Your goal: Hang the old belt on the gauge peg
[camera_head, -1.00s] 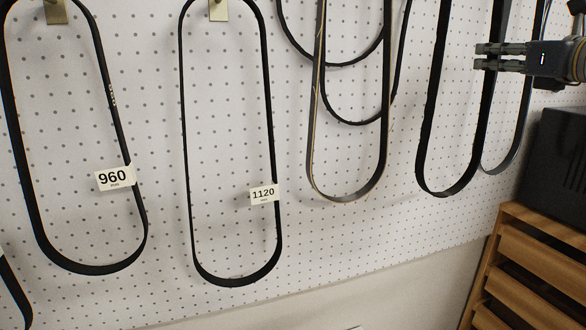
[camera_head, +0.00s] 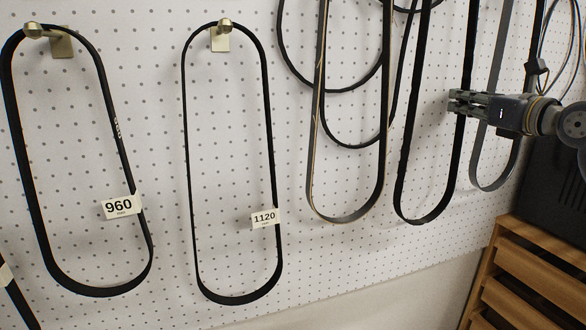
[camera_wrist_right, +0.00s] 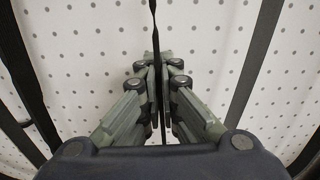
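My right gripper (camera_head: 457,101) comes in from the right and is shut on the right strand of a black belt (camera_head: 428,221), taken to be the old belt. This belt hangs as a long loop in front of the pegboard; its top is out of view. In the right wrist view a thin dark strand (camera_wrist_right: 155,55) runs between the fingers (camera_wrist_right: 160,100). Brass pegs hold the 960 belt (camera_head: 100,291) and the 1120 belt (camera_head: 237,299): a left peg (camera_head: 35,30) and a middle peg (camera_head: 224,24). Neither is marked as the gauge peg. My left gripper is out of view.
A belt with a tan edge (camera_head: 345,219) and other looped belts hang left of the held belt. A grey belt (camera_head: 485,185) hangs partly behind my right gripper. A wooden slatted rack (camera_head: 540,270) and a dark box (camera_head: 545,195) stand at lower right.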

